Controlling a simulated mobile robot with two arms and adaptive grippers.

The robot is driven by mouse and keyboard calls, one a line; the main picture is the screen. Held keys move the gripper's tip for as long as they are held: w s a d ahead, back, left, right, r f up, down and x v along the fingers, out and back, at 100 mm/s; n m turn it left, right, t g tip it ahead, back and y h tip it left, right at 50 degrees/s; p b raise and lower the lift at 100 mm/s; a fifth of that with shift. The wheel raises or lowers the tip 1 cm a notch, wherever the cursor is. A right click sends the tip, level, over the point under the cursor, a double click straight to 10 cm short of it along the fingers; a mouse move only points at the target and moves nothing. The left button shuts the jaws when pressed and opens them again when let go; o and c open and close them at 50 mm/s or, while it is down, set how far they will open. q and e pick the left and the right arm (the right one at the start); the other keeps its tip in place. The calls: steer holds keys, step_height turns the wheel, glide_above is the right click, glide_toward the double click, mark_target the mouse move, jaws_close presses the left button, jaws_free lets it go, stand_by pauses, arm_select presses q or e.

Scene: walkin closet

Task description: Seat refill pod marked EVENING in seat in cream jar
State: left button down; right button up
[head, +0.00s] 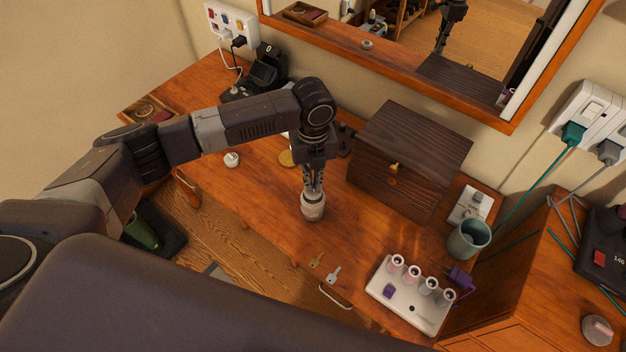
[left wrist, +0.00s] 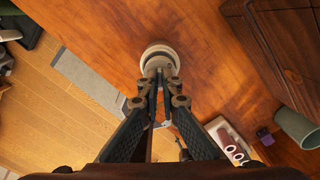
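The cream jar (head: 313,211) stands upright on the wooden dresser top, near its front edge. It also shows in the left wrist view as a round pale rim (left wrist: 158,50). My left gripper (head: 312,189) points straight down over the jar, with its tips at the mouth. In the left wrist view its fingers (left wrist: 161,70) are close together on a small pale piece, which I take to be the refill pod. The fingers and jar hide most of that piece, and no EVENING marking is readable. My right gripper is not in view.
A dark wooden box (head: 410,155) stands right of my left gripper. A white rack (head: 393,303) with several tubes and a green cup (head: 468,239) are further right. A small white item (head: 232,159) is at left.

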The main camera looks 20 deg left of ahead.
arm_select(q)
steer(key=shift+f, duration=0.1)
stand_by(0.3)
steer(key=shift+p, duration=0.35)
steer(key=shift+p, duration=0.4)
stand_by(0.4)
stand_by(0.4)
steer(key=shift+p, duration=0.35)
steer(key=shift+f, duration=0.4)
stand_by(0.6)
steer(key=shift+f+b, duration=0.75)
steer(key=shift+f, duration=0.2)
stand_by(0.4)
steer(key=shift+p, duration=0.35)
